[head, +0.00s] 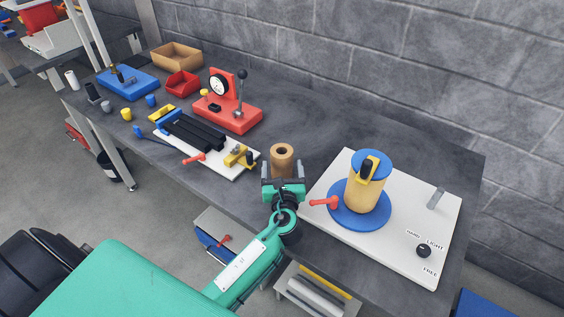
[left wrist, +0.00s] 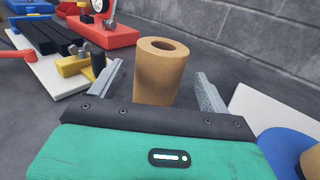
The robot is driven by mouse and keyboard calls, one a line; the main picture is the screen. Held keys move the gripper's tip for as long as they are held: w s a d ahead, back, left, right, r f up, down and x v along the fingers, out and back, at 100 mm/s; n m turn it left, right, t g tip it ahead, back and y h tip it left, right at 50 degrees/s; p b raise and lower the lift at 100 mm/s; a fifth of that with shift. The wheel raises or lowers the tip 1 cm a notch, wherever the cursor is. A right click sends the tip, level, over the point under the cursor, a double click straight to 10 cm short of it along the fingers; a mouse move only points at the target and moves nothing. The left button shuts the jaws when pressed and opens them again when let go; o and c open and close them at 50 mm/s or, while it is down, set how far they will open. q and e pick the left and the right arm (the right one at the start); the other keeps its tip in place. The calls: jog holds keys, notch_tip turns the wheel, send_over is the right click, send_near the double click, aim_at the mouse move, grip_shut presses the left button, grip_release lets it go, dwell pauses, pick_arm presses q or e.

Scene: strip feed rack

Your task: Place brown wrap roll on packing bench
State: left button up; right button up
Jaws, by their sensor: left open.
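The brown wrap roll (head: 282,158) stands upright on the dark grey packing bench (head: 330,135), its hollow core facing up. In the left wrist view the roll (left wrist: 160,75) stands between and just beyond the two grey fingers. My left gripper (head: 283,172) is open at the near side of the roll, and its fingers (left wrist: 160,90) show apart from the roll on both sides. The roll's lower part is hidden behind the gripper. My right gripper is in neither view.
Right of the roll, a white board (head: 420,210) carries a yellow cylinder (head: 362,195) on a blue disc. To the left are a white fixture with black rails (head: 195,130) and a red gauge stand (head: 228,112). A block wall runs behind the bench.

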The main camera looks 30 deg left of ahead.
pick_arm(q)
jog(key=b+v, duration=0.1)
jog(key=v, duration=0.7)
jog(key=shift+s+d, duration=0.15)
jog(key=shift+s, duration=0.2)
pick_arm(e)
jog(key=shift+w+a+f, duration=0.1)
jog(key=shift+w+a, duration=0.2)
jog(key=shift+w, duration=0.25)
